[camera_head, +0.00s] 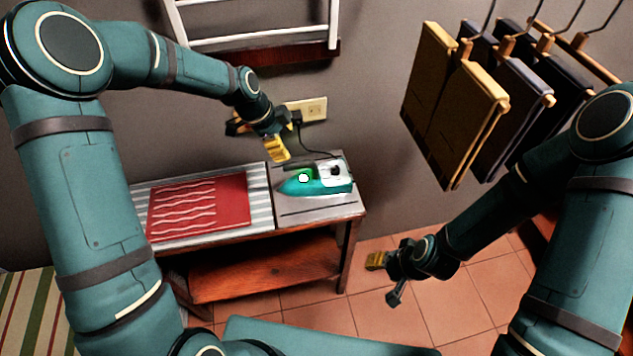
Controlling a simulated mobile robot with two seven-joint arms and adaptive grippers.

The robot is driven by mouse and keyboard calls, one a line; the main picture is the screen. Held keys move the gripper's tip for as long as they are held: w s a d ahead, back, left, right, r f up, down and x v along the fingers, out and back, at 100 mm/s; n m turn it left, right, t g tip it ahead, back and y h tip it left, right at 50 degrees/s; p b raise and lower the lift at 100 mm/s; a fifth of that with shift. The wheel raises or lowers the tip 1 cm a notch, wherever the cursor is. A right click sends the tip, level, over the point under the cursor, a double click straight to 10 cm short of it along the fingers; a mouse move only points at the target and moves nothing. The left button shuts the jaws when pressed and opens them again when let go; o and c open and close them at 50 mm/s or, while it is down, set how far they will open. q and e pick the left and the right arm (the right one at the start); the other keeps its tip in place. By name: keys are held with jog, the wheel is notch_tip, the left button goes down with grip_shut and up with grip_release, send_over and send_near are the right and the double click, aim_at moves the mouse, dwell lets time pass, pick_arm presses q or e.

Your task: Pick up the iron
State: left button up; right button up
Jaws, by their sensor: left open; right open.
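The iron (318,179) is teal and white with a green patch on its side. It lies on the grey right end of a low ironing table (320,208), its nose pointing left and its cord rising behind it toward the wall. My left gripper (257,137) is open and empty, above and to the left of the iron, apart from it; one yellow fingertip shows clearly. My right gripper (384,278) is open and empty, low over the floor in front and to the right of the table, away from the iron.
A folded red cloth with white wavy lines (200,205) lies on the table's striped cover. A wall socket (308,109) is behind the iron. Folded trousers (455,105) hang at upper right. A white rack (255,40) is on the wall. A lower wooden shelf (265,272) is under the table.

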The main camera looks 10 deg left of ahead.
aim_at(304, 161)
pick_arm(q)
jog(key=x, duration=0.8)
jog(key=shift+f, duration=0.1)
jog(key=shift+d+x, duration=0.1)
jog(key=shift+x, duration=1.2)
jog(key=shift+d+x, duration=0.15)
jog(key=shift+x, duration=1.2)
jog(key=shift+w, duration=0.15)
grip_shut()
jog(key=shift+r, duration=0.3)
